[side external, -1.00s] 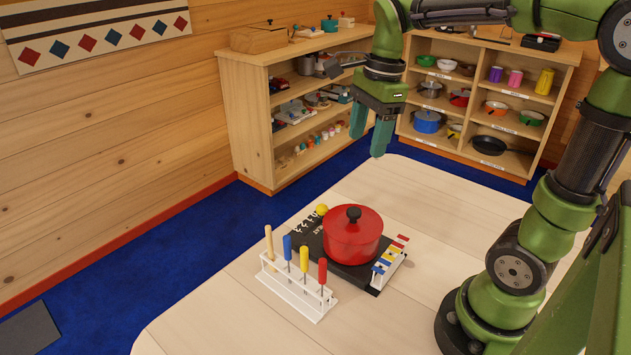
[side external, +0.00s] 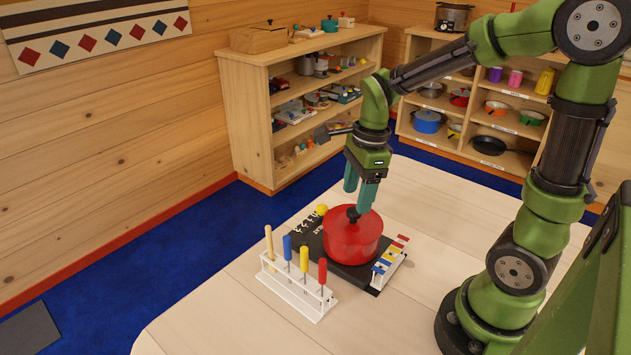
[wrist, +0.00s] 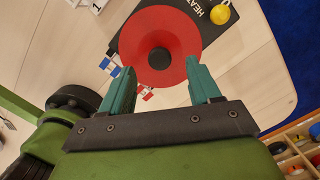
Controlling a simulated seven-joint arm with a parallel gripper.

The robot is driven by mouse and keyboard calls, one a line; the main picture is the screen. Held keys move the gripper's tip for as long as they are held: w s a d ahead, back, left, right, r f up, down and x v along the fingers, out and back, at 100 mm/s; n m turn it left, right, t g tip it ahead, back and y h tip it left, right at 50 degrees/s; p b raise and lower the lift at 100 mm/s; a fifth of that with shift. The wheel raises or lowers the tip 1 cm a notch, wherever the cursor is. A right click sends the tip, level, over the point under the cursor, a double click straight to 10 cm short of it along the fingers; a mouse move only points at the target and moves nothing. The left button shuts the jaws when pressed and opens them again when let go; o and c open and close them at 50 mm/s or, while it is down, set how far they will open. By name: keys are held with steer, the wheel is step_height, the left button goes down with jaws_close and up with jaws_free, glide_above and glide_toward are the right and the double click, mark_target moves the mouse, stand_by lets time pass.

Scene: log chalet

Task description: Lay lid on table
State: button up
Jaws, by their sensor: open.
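The red lid (side external: 340,220) with a black knob (side external: 352,214) sits on the red pot (side external: 352,247). The pot stands on a black heating board (side external: 360,273) on the pale table (side external: 440,290). In the wrist view the lid (wrist: 160,25) shows as a red disc with its dark knob (wrist: 159,58) just beyond and between the fingertips. My gripper (side external: 357,200) is open and empty, with its teal fingers pointing down just above the lid. It also shows in the wrist view (wrist: 162,80). Part of the lid is hidden behind a finger in the side view.
A white rack (side external: 297,290) with several coloured-handled screwdrivers stands left of the board. A small rack with coloured strips (side external: 388,265) is at its right. A yellow ball (side external: 321,210) lies at the board's back left corner. The table is bare at front and right.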

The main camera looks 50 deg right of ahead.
step_height(320, 180, down, 5)
steer(key=shift+a+r, duration=0.15)
steer(key=shift+w, duration=0.1)
jaws_close()
step_height(320, 180, up, 9)
steer(key=shift+f, duration=0.1)
steer(key=shift+d, duration=0.4)
steer(key=w+d+f, duration=0.4)
steer(key=d, duration=0.4)
steer(key=w+d+f, duration=0.3)
steer(key=d, duration=0.5)
step_height(320, 180, down, 10)
steer(key=shift+w+a+r, duration=0.1)
steer(key=shift+a+r, duration=0.05)
steer(key=shift+r, duration=0.05)
